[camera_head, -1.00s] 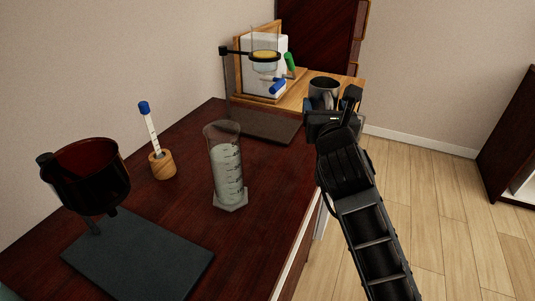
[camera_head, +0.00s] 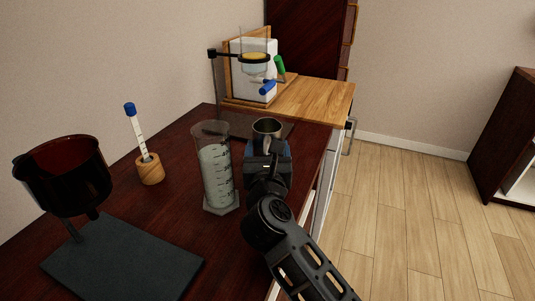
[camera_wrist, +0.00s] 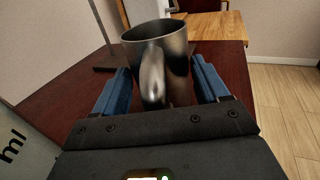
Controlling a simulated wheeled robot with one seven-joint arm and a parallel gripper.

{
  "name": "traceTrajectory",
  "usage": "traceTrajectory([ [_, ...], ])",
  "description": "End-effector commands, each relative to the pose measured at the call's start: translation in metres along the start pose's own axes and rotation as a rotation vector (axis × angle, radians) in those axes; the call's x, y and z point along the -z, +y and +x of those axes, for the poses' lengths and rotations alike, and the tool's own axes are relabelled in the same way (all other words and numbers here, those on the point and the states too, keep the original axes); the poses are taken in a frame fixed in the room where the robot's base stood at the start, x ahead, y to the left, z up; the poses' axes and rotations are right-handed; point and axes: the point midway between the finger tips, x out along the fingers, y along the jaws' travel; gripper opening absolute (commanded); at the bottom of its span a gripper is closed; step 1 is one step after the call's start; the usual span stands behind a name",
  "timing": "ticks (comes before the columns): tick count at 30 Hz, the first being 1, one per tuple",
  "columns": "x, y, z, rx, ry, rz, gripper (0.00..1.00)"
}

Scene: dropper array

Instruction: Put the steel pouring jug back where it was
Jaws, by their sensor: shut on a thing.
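The steel pouring jug (camera_head: 267,127) is a grey metal cup with a dark inside, upright beyond my gripper (camera_head: 268,150). In the wrist view the jug (camera_wrist: 178,45) has its handle (camera_wrist: 153,75) towards me, between the two blue fingers. My gripper is shut on the handle. The jug is over the dark red-brown counter (camera_head: 180,213), just right of the tall measuring cylinder (camera_head: 217,175). My gripper hides the jug's lower part in the head view, so I cannot tell whether its base touches the counter.
A dropper stand with a dark red bowl (camera_head: 62,175) and a wooden holder with a blue-capped thermometer-like stick (camera_head: 150,170) stand left. A stand with a glass funnel (camera_head: 254,65) is behind the jug. A lighter wooden worktop (camera_head: 315,103) lies at the back right.

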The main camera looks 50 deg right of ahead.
Motion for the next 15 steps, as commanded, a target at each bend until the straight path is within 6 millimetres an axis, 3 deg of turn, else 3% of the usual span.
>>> traceTrajectory([
  [14, 0.0087, -0.0001, 0.0002, -0.001, -0.002, 0.001, 0.19],
  [15, 0.0089, -0.0001, 0.0002, -0.001, -0.001, 0.001, 0.76],
])
